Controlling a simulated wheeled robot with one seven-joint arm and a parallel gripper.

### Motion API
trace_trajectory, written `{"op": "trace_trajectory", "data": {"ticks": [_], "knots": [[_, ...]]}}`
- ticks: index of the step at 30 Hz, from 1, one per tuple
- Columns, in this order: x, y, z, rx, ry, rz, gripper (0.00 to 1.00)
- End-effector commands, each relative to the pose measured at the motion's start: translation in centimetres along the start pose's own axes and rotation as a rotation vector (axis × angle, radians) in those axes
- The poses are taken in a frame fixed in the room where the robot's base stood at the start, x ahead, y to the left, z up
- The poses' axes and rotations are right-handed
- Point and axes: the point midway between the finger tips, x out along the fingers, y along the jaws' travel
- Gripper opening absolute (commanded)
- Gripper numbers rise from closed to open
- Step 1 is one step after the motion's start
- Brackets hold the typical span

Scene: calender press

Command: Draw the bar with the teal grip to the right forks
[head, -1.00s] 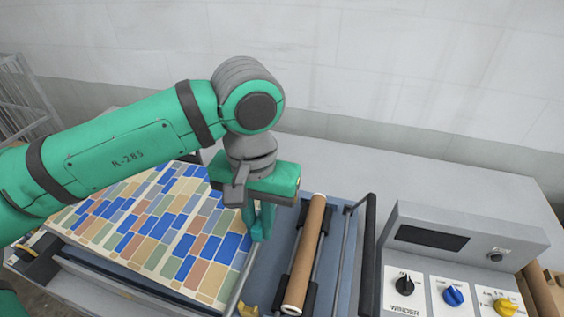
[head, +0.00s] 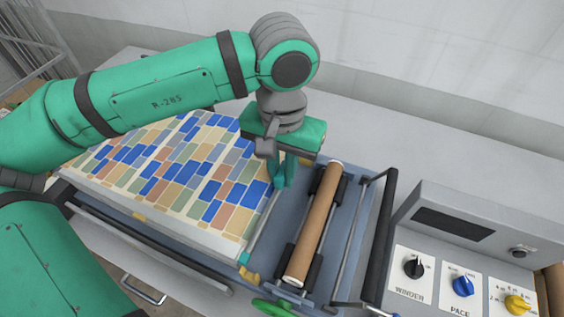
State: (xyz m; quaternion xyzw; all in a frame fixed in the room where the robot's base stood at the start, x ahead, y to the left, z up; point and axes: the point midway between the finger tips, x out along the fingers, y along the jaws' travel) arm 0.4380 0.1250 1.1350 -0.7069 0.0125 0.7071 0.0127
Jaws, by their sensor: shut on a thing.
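My gripper (head: 285,180) points down at the right end of the patterned sheet (head: 165,175), just left of the brown roll. Its teal fingers are shut at the bar (head: 262,222), which runs along the sheet's right edge. The fingers cover the grasped part, so the teal grip cannot be told apart from them there. A small teal piece (head: 244,258) shows near the bar's near end, beside a yellow piece (head: 250,275). I cannot clearly make out the right forks.
The brown roll (head: 315,225) lies in black holders right of the gripper. A black roller (head: 380,235) stands beyond it. The control box (head: 455,240) has black, blue and yellow knobs. A green rounded part (head: 272,308) shows at the bottom edge.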

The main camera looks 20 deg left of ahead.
Motion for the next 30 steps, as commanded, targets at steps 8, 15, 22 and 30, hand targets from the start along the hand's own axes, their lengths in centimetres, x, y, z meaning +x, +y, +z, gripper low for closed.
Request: {"op": "trace_trajectory", "data": {"ticks": [8, 15, 22, 30], "knots": [[2.4, -0.1, 0.1, -0.002, -0.001, 0.001, 0.0], [4.4, -0.1, 0.1, -0.002, -0.001, 0.002, 0.0], [6.4, 0.0, 0.1, -0.002, 0.0, 0.003, 0.0], [8.3, -0.1, 0.1, -0.002, 0.0, 0.002, 0.0]]}}
